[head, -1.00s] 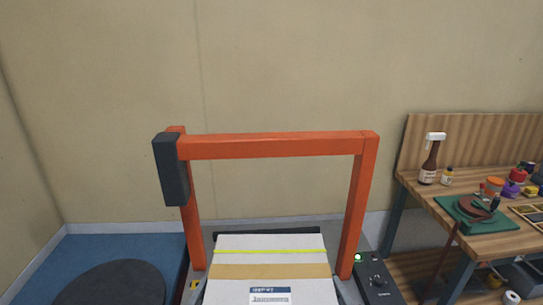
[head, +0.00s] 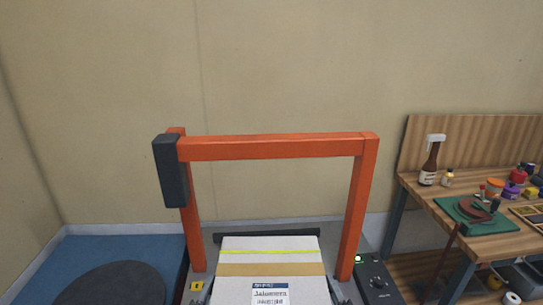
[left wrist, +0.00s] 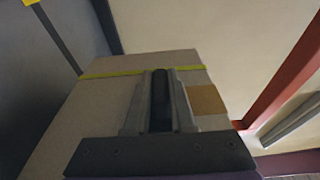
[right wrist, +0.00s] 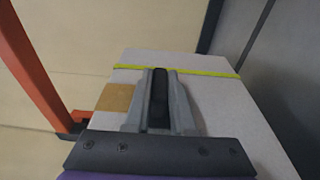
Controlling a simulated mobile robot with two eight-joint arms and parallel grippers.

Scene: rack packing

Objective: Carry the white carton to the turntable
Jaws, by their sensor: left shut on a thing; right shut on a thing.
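The white carton (head: 272,244) sits at the bottom centre of the head view, under the orange arch, with a yellow-green strap, a tan tape band and a printed label. My left gripper (left wrist: 160,80) is shut on its left side, and my right gripper (right wrist: 160,80) is shut on its right side. The carton fills much of the left wrist view (left wrist: 85,115) and the right wrist view (right wrist: 235,110). The turntable, apparently the dark round disc (head: 112,286), lies at the lower left, apart from the carton. The carton's underside is hidden.
The orange arch (head: 270,147) stands around the carton on a grey machine (head: 203,248), with a dark box on its left post. A control box (head: 374,282) is at right. A wooden workbench (head: 480,238) with bottles and tools stands further right. Blue floor surrounds the disc.

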